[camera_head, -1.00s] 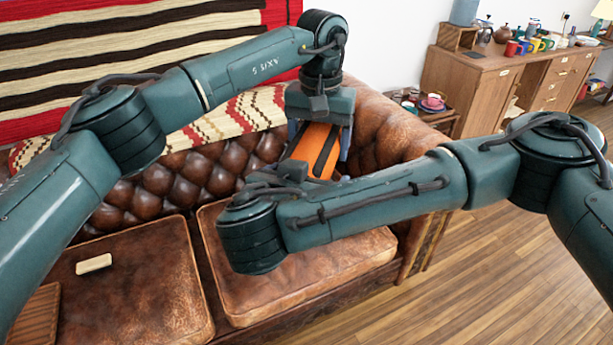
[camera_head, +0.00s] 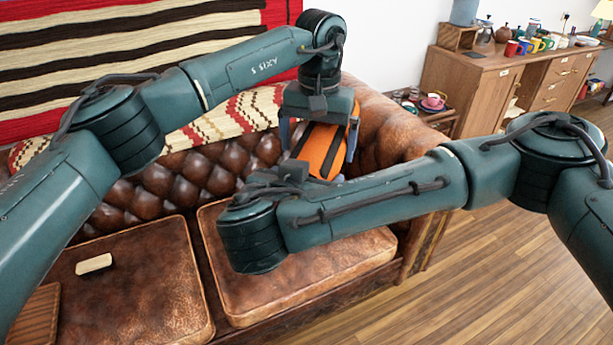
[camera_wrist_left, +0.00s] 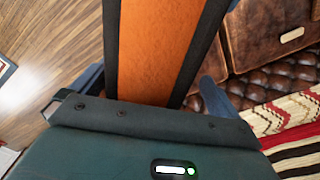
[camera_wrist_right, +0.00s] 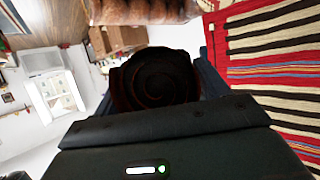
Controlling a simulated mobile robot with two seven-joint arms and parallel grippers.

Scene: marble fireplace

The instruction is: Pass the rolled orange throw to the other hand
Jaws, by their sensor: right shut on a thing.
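The rolled orange throw (camera_head: 321,148) with dark bands stands tilted above the sofa's right seat. It also shows in the left wrist view (camera_wrist_left: 162,45), and its dark spiral end faces the right wrist camera (camera_wrist_right: 157,82). My left gripper (camera_head: 318,146) reaches down over its upper part with its fingers spread. The left wrist view shows a gap between each finger and the roll. My right gripper (camera_wrist_right: 158,78) is shut on the throw from below. In the head view my right forearm hides most of that grip and the throw's lower end.
The brown leather sofa (camera_head: 300,278) lies below and behind the arms. A small pale block (camera_head: 94,264) rests on its left seat. A side table with a pink cup (camera_head: 433,102) and a wooden desk (camera_head: 475,85) stand at right. Wooden floor is clear at lower right.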

